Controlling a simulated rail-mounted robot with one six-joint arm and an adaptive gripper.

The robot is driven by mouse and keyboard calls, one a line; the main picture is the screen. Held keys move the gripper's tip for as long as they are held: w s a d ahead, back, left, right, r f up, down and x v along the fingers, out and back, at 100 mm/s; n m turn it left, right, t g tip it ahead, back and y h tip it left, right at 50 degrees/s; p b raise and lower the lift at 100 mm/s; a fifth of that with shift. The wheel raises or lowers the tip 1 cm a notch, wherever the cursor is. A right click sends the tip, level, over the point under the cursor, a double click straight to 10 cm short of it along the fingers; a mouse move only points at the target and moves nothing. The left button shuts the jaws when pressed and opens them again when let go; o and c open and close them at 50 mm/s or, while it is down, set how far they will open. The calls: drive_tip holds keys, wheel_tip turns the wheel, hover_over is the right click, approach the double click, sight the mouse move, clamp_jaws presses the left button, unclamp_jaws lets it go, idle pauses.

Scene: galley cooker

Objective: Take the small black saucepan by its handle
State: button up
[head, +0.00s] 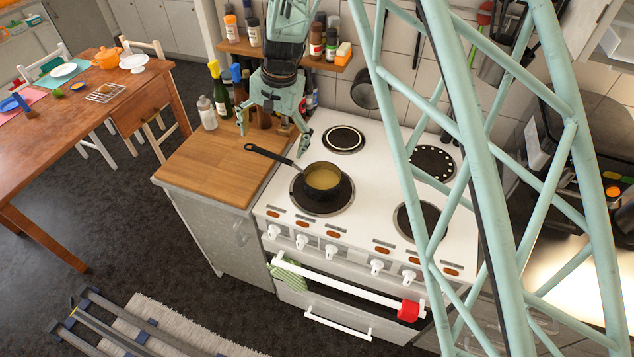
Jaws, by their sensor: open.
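The small black saucepan (324,184) stands upright on the front left hob plate of the white cooker (372,218). It holds a yellowish liquid. Its black handle (266,153) points up and left, reaching over the edge of the wooden worktop. My gripper (272,146) hangs down from above with its fingers spread, one at each side of the handle in the picture. It is open and holds nothing. I cannot tell how high the fingertips are above the handle or whether they touch it.
Bottles (219,90) stand at the back of the worktop (213,170), close to my gripper. A shelf with jars (316,44) hangs on the wall behind. The other hob plates (343,139) are empty. My pale green lattice column blocks the cooker's right side.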

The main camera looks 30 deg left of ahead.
sight(271, 155)
drive_tip(key=shift+f, duration=0.1)
idle(0.3)
drive_tip(key=shift+a+f+p, duration=0.2)
drive_tip(key=shift+f, duration=1.05)
drive_tip(key=shift+a+f+p, duration=0.2)
drive_tip(key=shift+f, duration=1)
drive_tip(key=c, duration=1.2)
drive_tip(key=shift+o, duration=0.2)
drive_tip(key=shift+r, duration=0.15)
